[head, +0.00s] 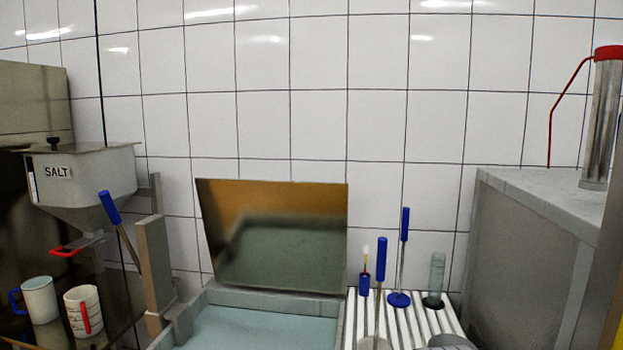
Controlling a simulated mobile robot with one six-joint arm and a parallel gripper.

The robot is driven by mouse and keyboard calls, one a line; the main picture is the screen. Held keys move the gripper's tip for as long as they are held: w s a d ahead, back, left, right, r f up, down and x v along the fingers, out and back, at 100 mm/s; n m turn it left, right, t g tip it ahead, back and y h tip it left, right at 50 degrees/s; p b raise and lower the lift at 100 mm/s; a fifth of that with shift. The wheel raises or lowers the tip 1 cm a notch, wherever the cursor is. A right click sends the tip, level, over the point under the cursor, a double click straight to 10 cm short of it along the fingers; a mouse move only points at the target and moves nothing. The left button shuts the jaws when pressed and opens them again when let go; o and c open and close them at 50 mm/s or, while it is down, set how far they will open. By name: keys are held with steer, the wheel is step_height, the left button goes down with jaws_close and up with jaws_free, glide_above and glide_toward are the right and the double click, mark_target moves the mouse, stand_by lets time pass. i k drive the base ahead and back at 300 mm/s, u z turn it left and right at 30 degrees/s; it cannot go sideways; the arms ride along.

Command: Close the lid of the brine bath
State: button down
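The brine bath (325,309) stands at the bottom centre, a grey basin holding pale blue-green liquid. Its lid (272,236) is raised at the back edge of the bath, close to the tiled wall. The lid's inner face is shiny and reflects brown and green tones. The front of the bath is cut off by the lower edge of the view. My gripper is not in view.
A salt hopper (85,180) and two mugs (40,298) (84,310) are on the left. A slatted rack (416,317) with several blue-handled tools stands right of the bath. A grey cabinet (520,250) is further right.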

mark_target(282, 235)
steer(key=u, duration=0.05)
steer(key=i, duration=0.9)
steer(key=z, duration=0.05)
